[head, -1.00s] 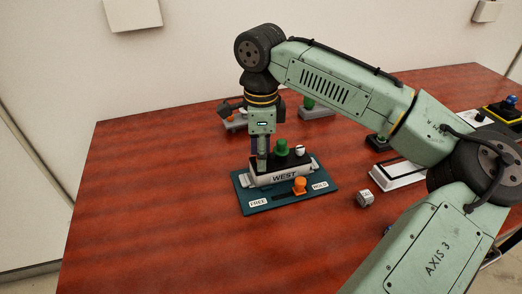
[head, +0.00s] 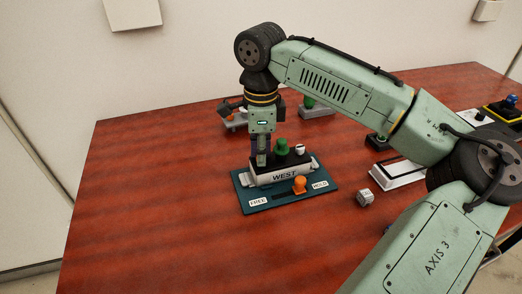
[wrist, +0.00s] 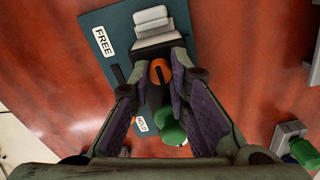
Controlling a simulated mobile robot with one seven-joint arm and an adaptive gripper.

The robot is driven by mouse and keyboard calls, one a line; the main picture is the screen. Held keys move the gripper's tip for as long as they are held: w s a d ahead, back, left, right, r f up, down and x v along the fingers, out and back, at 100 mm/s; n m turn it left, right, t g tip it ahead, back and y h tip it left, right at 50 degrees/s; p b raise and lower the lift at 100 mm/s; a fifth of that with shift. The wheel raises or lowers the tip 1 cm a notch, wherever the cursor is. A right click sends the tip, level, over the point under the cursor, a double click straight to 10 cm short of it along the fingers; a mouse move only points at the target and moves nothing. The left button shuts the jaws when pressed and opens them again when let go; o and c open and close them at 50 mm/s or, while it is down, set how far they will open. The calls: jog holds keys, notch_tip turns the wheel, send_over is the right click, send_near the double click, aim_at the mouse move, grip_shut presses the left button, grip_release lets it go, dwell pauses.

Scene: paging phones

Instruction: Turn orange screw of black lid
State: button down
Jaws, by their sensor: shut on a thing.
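In the wrist view, the orange screw (wrist: 160,71), with a dark slot, sits between my fingertips. My gripper (wrist: 163,66) is shut on it. In the head view, my gripper (head: 262,163) points down at the left end of the black lid (head: 283,172). The orange screw is hidden there by the fingers. The lid sits on a white housing marked WEST (head: 285,178). A green knob (head: 281,146) and a whitish knob (head: 300,149) stand on the lid, right of my gripper. The green knob also shows in the wrist view (wrist: 173,132).
The housing stands on a teal plate (head: 264,209) with FREE and HOLD labels and an orange slider knob (head: 299,185). A small grey block (head: 364,198) and a white frame (head: 399,177) lie to the right. The table (head: 140,220) is clear at left and front.

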jog(key=n+p, duration=0.2)
jog(key=n, duration=0.2)
jog(key=shift+a+r, duration=0.1)
jog(key=n, duration=0.4)
jog(key=shift+n, duration=0.3)
jog(key=n, duration=0.9)
jog(key=shift+n, duration=0.3)
jog(key=c, duration=1.5)
grip_release()
